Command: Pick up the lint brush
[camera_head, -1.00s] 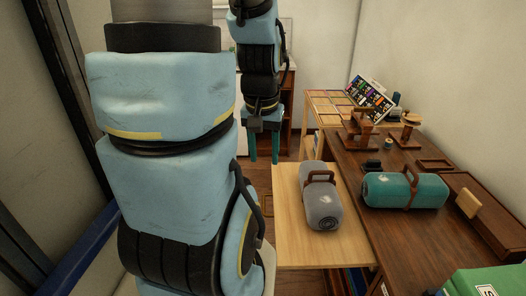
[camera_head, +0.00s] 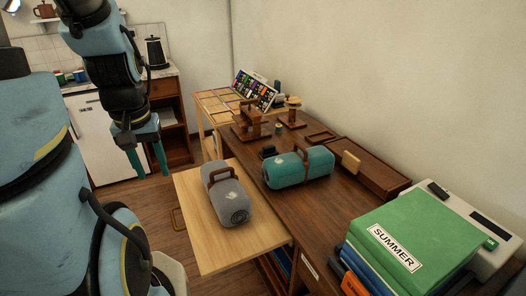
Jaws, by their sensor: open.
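My gripper (camera_head: 146,165) hangs fingers down at the upper left, with its two teal fingers apart and nothing between them. It is left of and beyond the light wooden board. I cannot tell for sure which thing is the lint brush. A small tan wooden piece (camera_head: 351,161) stands against a long brown box on the dark desk; it could be a brush, but it is too small to tell. A small black item (camera_head: 268,152) lies behind the teal roll. My gripper is well away from both.
A grey roll with a handle (camera_head: 231,205) lies on the light wooden board (camera_head: 205,242). A teal strapped roll (camera_head: 300,167) lies on the dark desk (camera_head: 345,203). Wooden stands (camera_head: 250,125) are behind. A white cabinet (camera_head: 105,130) stands far left.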

